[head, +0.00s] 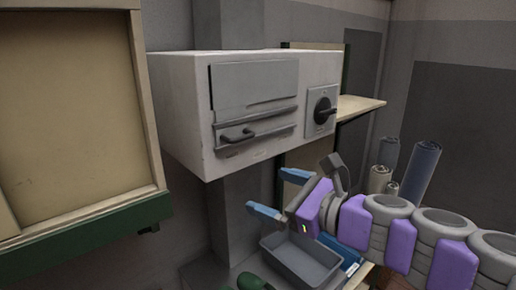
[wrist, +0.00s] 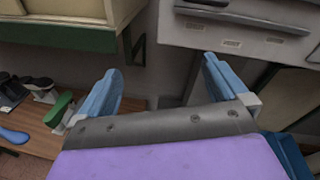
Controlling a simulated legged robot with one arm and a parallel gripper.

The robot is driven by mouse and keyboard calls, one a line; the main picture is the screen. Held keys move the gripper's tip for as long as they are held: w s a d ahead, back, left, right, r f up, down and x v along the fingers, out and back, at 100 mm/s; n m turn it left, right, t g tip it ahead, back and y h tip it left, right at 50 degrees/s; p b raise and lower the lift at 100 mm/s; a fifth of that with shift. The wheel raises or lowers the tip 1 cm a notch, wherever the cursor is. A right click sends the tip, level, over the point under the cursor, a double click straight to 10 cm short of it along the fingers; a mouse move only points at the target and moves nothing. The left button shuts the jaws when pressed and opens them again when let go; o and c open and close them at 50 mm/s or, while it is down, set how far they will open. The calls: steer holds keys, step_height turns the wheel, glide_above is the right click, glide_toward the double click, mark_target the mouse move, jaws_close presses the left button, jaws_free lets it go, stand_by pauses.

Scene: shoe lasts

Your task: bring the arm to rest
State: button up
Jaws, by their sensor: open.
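My gripper (head: 268,193) has two blue fingers spread wide apart with nothing between them. It hangs in the air in front of and below the white wall box, above a grey tray. In the wrist view my gripper (wrist: 160,90) also shows open, with the underside of the box ahead of it. My arm, with purple and grey segments, stretches in from the right of the head view.
A white box (head: 182,110) with a grey door, handle and black knob is on the wall. A grey tray (head: 318,277) lies below my gripper. A green-framed cabinet (head: 148,95) is at left. Rolls (head: 421,170) stand at right. A green object (wrist: 60,108) lies on the wooden bench (wrist: 42,143).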

steer(key=s+a+f+n+g+h+b, duration=0.1)
steer(key=s+a+f+n+g+b, duration=0.3)
steer(key=f, duration=0.5)
steer(key=s+a+f+n+g+h+b, duration=0.1)
steer(key=s+f+n+g+b, duration=0.1)
steer(key=s+f+n, duration=0.5)
steer(key=s+a+f+n+g+h+b, duration=0.1)
steer(key=s+a+f+n+g+b, duration=0.15)
steer(key=f, duration=0.75)
steer(key=s+d+f+n+g+h+b, duration=0.2)
steer(key=s+d+f+n+h+b, duration=0.2)
steer(key=f, duration=0.5)
steer(key=s+d+f+n+g+h+b, duration=0.3)
steer(key=s+d+f+n+h+b, duration=0.1)
steer(key=s+d+f+n, duration=0.3)
steer(key=s+d+f, duration=0.2)
steer(key=s, duration=0.1)
steer(key=shift+s+d, duration=0.15)
steer(key=shift+d, duration=0.1)
steer(key=shift+f+g, duration=0.1)
steer(key=shift+g, duration=0.15)
steer(key=shift+c, duration=0.5)
